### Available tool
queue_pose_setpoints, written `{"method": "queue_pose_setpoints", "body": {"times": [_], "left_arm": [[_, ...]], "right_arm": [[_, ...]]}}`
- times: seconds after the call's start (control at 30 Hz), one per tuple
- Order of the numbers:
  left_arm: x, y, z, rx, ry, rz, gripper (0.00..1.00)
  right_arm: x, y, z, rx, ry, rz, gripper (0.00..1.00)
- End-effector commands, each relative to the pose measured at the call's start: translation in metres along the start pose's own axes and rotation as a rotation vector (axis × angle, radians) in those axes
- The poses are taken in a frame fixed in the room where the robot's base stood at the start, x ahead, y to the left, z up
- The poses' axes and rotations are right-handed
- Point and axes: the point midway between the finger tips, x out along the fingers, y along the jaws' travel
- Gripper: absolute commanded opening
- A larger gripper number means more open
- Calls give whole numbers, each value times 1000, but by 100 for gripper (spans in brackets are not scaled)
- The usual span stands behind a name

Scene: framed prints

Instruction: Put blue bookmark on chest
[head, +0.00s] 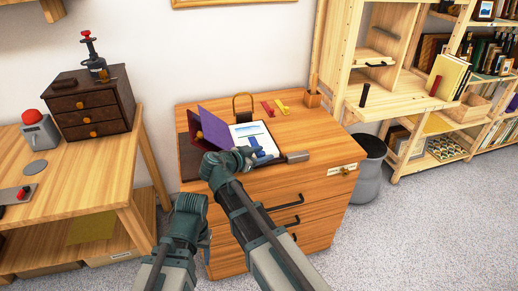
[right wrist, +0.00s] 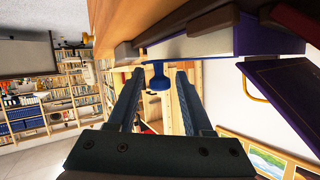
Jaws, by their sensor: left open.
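A blue piece (head: 262,153), apparently the blue bookmark, is at the white page of an open book (head: 246,130) with a purple cover (head: 218,128). The book is on top of a wooden drawer chest (head: 318,153). In the right wrist view the blue piece (right wrist: 156,76) sticks out from the white block with a rounded end. My right gripper (right wrist: 158,88) is open, its fingers on either side of it, with gaps showing. In the head view the right gripper (head: 248,160) is partly hidden by its own arm. My left gripper (head: 192,207) is open and low in front of the chest.
A small dark drawer chest (head: 92,104) stands on the left table (head: 100,165). A grey bin (head: 368,165) and shelves are to the right.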

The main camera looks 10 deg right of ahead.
Motion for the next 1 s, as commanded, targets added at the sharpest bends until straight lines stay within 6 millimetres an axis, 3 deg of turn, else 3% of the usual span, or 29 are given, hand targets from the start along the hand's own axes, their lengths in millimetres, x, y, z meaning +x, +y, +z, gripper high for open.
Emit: {"method": "queue_pose_setpoints", "body": {"times": [0.03, 0.27, 0.73, 1.0], "left_arm": [[0, 0, 0, 0, 0, 0, 53], [0, 0, 0, 0, 0, 0, 53], [-3, 0, 0, 0, 0, 0, 53], [-27, -2, 1, 0, 0, 0, 53]], "right_arm": [[0, 0, 0, 0, 0, 0, 40], [0, 0, 0, 0, 0, 0, 0], [-1, 0, -3, 0, 0, 0, 0], [-10, -4, -25, 0, 0, 0, 0]]}}
